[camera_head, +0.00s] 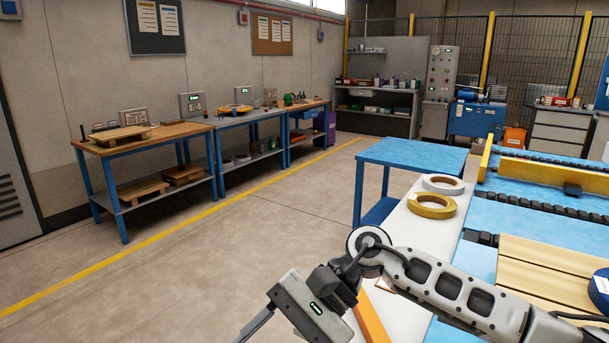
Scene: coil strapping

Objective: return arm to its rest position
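My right arm (455,290) comes in from the lower right and reaches across the white surface toward the left. Its gripper (258,325) hangs out over the floor at the bottom of the view. One thin finger shows, running down to the lower left and leaving the frame. The other finger is not clearly visible, so I cannot tell whether it is open or shut. Nothing is seen in it. My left gripper is not in view.
A white surface (405,240) carries a yellow coil (432,205) and a white coil (443,184). A wooden slatted board (545,270) and a blue coil (600,290) lie right. A blue table (412,155) stands behind. The floor (215,255) at left is clear; workbenches (150,140) line the wall.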

